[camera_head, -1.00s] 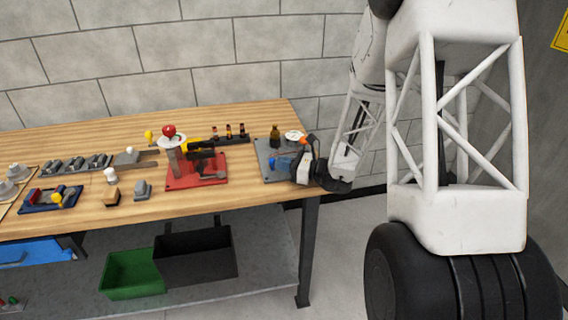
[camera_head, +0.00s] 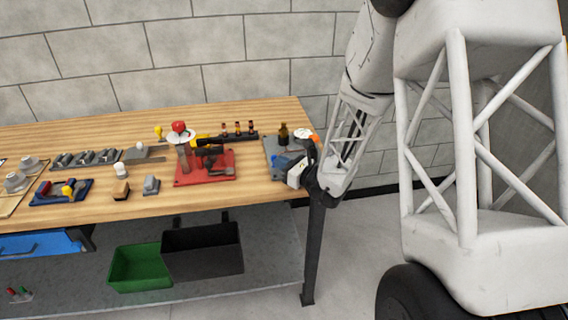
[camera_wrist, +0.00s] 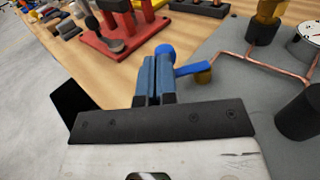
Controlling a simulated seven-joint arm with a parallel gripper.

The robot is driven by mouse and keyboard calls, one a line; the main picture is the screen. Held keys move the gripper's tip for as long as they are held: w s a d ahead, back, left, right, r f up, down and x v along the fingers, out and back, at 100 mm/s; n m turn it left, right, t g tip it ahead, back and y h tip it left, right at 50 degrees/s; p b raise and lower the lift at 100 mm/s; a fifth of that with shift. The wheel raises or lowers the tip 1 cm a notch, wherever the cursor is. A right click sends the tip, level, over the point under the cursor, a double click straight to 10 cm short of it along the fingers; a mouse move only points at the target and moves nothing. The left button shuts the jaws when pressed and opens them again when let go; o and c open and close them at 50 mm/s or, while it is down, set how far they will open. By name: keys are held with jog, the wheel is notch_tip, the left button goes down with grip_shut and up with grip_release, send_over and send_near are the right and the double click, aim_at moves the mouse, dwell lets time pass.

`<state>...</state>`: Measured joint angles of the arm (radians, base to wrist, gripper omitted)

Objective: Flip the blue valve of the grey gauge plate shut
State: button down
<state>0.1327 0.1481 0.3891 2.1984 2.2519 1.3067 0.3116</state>
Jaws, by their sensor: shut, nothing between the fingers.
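The grey gauge plate (camera_head: 270,146) lies at the right end of the wooden bench and fills the right of the wrist view (camera_wrist: 240,100). It carries copper tubes, a brass-coloured fitting (camera_wrist: 264,18) and a white dial gauge (camera_wrist: 312,32). The blue valve's lever (camera_wrist: 194,70) points right in the wrist view, with a rounded blue part (camera_wrist: 165,51) at its left. My gripper (camera_wrist: 154,62) is shut and empty, its blue-grey fingertips close beside the valve. They partly hide it; I cannot tell whether they touch. In the head view my gripper (camera_head: 291,171) is over the plate's front edge.
A red plate (camera_head: 222,175) with a dark clamp stands left of the grey plate. A dark post (camera_wrist: 300,112) rises on the grey plate. Bare bench lies between the plates. Green (camera_head: 140,268) and black (camera_head: 203,250) bins are on the shelf below.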

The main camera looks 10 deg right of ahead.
jog(key=shift+w+a, duration=0.25)
jog(key=shift+a, duration=0.5)
jog(key=shift+w+a, duration=0.25)
jog(key=shift+a, duration=0.5)
jog(key=shift+x, duration=1.2)
jog(key=shift+s, duration=0.2)
jog(key=s, duration=1.3)
jog(key=shift+s+d, duration=0.35)
jog(key=shift+d, duration=0.1)
